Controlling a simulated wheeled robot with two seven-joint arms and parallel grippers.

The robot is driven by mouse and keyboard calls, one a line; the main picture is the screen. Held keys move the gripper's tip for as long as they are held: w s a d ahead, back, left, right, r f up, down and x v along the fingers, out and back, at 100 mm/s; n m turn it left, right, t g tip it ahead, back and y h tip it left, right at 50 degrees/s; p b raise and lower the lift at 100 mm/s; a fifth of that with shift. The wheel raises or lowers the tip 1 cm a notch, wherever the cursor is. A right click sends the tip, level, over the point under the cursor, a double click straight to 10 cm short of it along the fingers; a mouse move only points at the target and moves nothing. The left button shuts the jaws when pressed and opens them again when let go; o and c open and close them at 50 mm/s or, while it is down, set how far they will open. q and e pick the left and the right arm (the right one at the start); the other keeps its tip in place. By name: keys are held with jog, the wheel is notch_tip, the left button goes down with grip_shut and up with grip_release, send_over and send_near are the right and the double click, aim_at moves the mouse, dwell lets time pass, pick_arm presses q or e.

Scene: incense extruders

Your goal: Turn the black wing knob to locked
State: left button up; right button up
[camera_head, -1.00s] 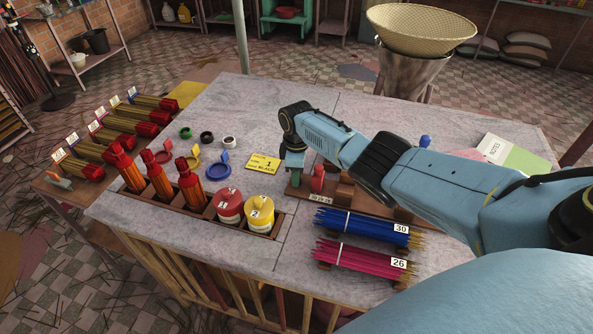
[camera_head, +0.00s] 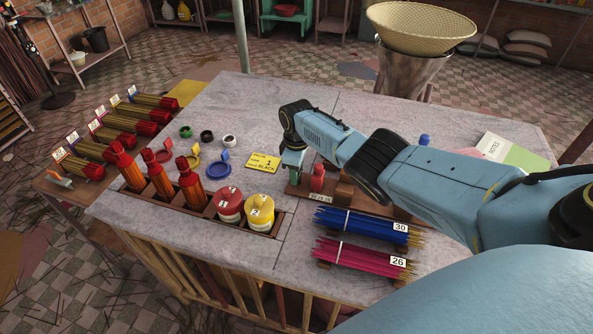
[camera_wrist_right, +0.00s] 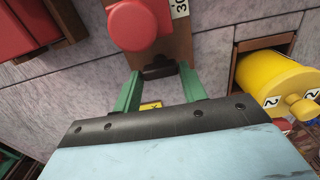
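The black wing knob (camera_wrist_right: 159,68) sits on a brown wooden base (camera_wrist_right: 165,48) in the right wrist view. My right gripper (camera_wrist_right: 160,72) has its two green fingers spread, one on each side of the knob; I cannot tell whether they touch it. In the head view, my right gripper (camera_head: 292,172) points down at the left end of the wooden base (camera_head: 298,193), beside a red cylinder (camera_head: 317,178). The knob is hidden there by the gripper. My left gripper is not in view.
A yellow card (camera_head: 263,162) reads 1 and BLACK. A red jar (camera_head: 229,205) and a yellow jar (camera_head: 260,211) stand in a rack to the left. Blue sticks (camera_head: 362,228) and pink sticks (camera_head: 360,258) lie in front. Several small rings lie behind the rack.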

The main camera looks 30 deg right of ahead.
jog(key=shift+o, duration=0.2)
jog(key=shift+r, duration=0.35)
notch_tip(320, 180, up, 13)
jog(key=p, duration=0.2)
jog(key=shift+f+p, duration=0.15)
jog(key=shift+p, duration=0.25)
